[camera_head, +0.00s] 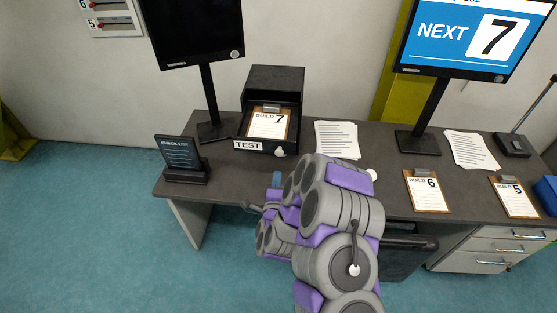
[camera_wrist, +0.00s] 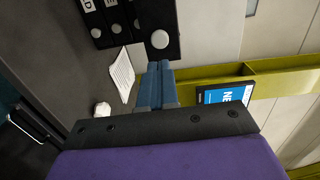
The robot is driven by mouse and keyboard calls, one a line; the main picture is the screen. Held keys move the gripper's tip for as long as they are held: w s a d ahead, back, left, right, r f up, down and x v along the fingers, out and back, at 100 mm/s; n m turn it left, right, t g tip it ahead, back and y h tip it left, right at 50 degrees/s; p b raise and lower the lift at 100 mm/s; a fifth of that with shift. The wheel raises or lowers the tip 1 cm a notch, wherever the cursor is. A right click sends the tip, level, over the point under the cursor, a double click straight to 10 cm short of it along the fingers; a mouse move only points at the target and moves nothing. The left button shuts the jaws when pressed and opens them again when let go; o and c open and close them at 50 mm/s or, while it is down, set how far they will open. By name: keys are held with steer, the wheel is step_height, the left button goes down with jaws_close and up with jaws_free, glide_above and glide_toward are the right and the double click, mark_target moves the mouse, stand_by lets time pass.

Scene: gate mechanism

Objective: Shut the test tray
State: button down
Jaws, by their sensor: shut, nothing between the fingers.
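The test tray (camera_head: 248,145) is a black drawer with a white TEST label, pulled out of its black housing (camera_head: 275,79) on the desk. A clipboard marked BUILD 7 (camera_head: 266,124) lies in it. A pale round knob (camera_head: 280,153) is on its front. My gripper (camera_head: 277,180) shows as small blue fingertips just below the tray front in the head view, largely hidden by my arm. In the wrist view its blue fingers (camera_wrist: 157,85) are together, with nothing between them. I cannot tell whether the gripper touches the tray.
The desk (camera_head: 225,175) carries a CHECK LIST stand (camera_head: 180,155) to the left and a monitor (camera_head: 195,32) behind it. Paper sheets (camera_head: 337,140) lie right of the tray. Clipboards BUILD 6 (camera_head: 426,191) and BUILD 5 (camera_head: 516,198) lie farther right, below a NEXT 7 screen (camera_head: 464,37).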

mark_target(279, 154)
steer(key=w, duration=0.9)
steer(key=shift+f, duration=0.15)
steer(key=shift+b, duration=0.3)
